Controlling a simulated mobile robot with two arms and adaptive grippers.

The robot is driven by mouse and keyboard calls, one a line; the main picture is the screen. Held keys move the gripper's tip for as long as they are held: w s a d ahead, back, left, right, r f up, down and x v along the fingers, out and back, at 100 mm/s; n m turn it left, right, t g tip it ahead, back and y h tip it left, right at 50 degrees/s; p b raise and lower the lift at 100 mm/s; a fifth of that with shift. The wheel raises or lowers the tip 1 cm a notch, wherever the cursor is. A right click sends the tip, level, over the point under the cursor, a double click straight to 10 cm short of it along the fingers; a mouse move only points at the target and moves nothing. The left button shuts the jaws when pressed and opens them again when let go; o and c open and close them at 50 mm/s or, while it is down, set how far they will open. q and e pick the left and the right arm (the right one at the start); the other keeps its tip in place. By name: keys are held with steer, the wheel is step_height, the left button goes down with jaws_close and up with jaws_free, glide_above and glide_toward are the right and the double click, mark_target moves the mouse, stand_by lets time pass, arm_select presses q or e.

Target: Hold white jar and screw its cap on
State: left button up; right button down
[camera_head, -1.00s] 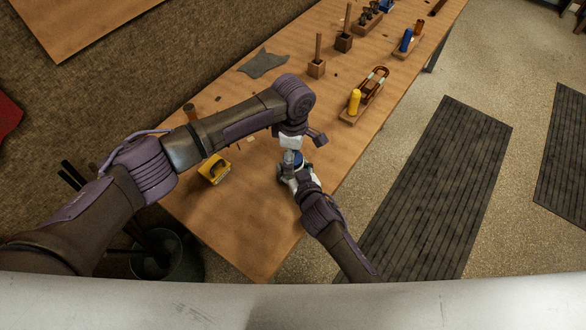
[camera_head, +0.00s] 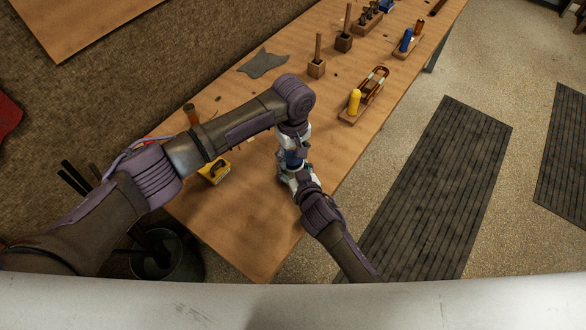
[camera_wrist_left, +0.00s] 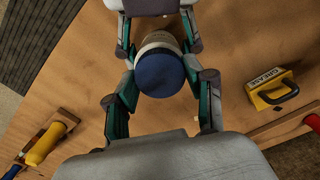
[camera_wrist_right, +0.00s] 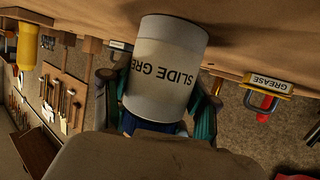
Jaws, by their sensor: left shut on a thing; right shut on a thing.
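The white jar (camera_wrist_right: 165,75), labelled "SLIDE GRE…", is upside down in the right wrist view because that picture is inverted; the jar stands upright on or just above the bench. My right gripper (camera_wrist_right: 158,105) is shut around it from the side. The blue cap (camera_wrist_left: 160,75) is at the jar's top, and a white band of jar (camera_wrist_left: 160,42) shows beyond it. My left gripper (camera_head: 294,147) is above, its fingers shut on the cap's sides. In the head view the cap (camera_head: 294,158) shows between both grippers. Whether the threads are engaged is hidden.
A yellow grease box (camera_head: 214,172) stands on the bench (camera_head: 230,225) left of the jar. The front of the bench is clear.

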arm_select(q)
steer(key=m, duration=0.6)
steer(key=shift+m, duration=0.4)
steer(key=m, duration=1)
steer(key=shift+m, duration=0.3)
steer(key=m, duration=0.4)
steer(key=shift+m, duration=0.3)
steer(key=m, duration=0.6)
steer(key=shift+f+m, duration=0.1)
steer(key=shift+m, duration=0.2)
steer(key=m, duration=0.4)
steer(key=shift+m, duration=0.3)
steer(key=m, duration=1)
steer(key=o, duration=1.3)
steer(key=shift+c, duration=0.2)
steer(key=shift+r, duration=2.25)
